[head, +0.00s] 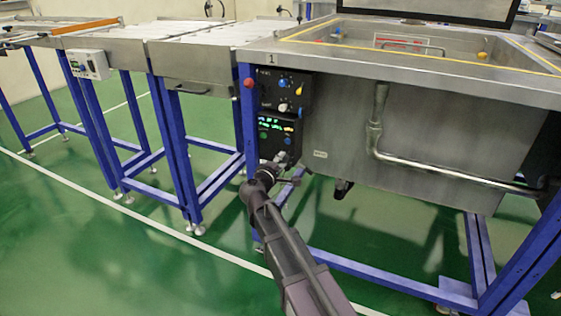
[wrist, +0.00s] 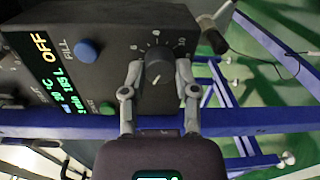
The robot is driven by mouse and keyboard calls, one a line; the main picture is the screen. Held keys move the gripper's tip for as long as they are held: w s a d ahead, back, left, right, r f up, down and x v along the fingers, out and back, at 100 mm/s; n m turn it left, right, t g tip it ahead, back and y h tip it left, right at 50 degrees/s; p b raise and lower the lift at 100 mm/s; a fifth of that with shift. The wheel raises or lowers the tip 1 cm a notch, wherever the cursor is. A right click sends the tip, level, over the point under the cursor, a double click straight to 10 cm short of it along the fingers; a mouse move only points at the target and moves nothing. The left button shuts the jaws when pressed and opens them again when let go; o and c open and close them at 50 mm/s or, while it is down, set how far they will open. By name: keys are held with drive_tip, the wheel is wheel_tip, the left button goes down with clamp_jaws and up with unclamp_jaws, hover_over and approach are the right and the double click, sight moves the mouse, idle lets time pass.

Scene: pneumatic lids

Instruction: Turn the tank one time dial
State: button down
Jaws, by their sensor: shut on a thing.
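The tank marked 1 (head: 430,132) is a steel basin on a blue frame, at the right in the head view. Its lower control box (head: 266,146) hangs at the front left corner and fills the upper left of the wrist view (wrist: 115,45). A round dark dial (wrist: 158,65) with a scale around it and a pale pointer mark sits on the box face. My gripper (wrist: 158,77) is shut on this dial, one finger on each side. In the head view my gripper (head: 284,163) covers the dial.
The box carries a lit display (wrist: 47,62) reading OFF and 20 °C, a blue FILL button (wrist: 86,50) and a green button (wrist: 107,107). An upper box (head: 285,90) with knobs sits above it. A blue frame bar (wrist: 250,122) crosses close by. Open green floor (head: 130,255) lies left.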

drive_tip(key=shift+w+m, duration=0.15)
drive_tip(key=shift+m, duration=0.85)
drive_tip(key=shift+c, duration=1.8)
unclamp_jaws()
drive_tip(key=shift+n, duration=0.3)
